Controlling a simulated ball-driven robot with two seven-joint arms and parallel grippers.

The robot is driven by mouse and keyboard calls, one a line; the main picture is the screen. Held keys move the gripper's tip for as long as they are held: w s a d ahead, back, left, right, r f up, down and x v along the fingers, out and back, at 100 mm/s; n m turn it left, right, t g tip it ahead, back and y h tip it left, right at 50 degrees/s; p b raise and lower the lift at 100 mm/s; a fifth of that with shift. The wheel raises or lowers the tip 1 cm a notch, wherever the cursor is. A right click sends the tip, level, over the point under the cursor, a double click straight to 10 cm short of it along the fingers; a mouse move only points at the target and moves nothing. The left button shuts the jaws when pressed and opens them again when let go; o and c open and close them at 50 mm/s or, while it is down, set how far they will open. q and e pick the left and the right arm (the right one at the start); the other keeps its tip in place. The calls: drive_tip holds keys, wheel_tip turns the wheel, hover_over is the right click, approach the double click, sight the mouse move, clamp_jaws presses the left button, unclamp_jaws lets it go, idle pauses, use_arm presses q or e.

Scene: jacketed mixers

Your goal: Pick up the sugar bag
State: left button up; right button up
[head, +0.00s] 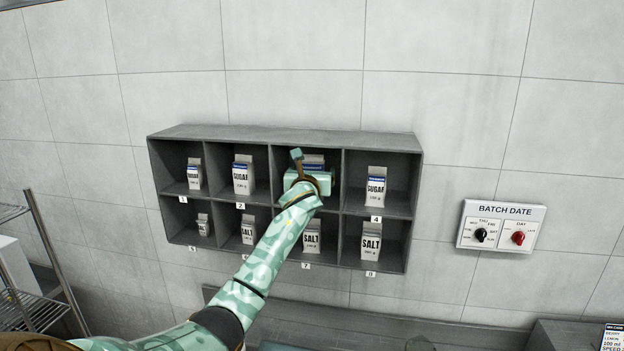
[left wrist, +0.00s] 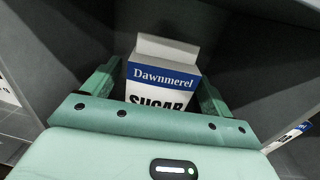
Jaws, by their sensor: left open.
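A white sugar bag with a blue band (head: 313,160) stands in the third upper compartment of the wall shelf (head: 270,133), mostly hidden behind my left gripper (head: 311,174). In the left wrist view, the sugar bag (left wrist: 163,73) is upright, with "Dawnmerel" on its blue band. The left gripper (left wrist: 155,90) is open, with one finger on each side of the bag. I see dark gaps beside the bag, and its lower part is hidden by the gripper body. My right gripper is not in view.
Other sugar bags stand in upper compartments 1 (head: 194,174), 2 (head: 243,175) and 4 (head: 376,187). Salt bags (head: 311,237) fill the lower row. Grey dividers stand close on both sides of the gripper. A batch date panel (head: 501,226) hangs right; a wire rack (head: 35,300) stands left.

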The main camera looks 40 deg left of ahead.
use_arm(q)
drive_tip(key=shift+w+a, duration=0.15)
drive_tip(key=shift+w, duration=0.1)
drive_tip(key=shift+s, duration=0.15)
drive_tip(key=c, duration=1.3)
drive_tip(key=shift+o, duration=0.2)
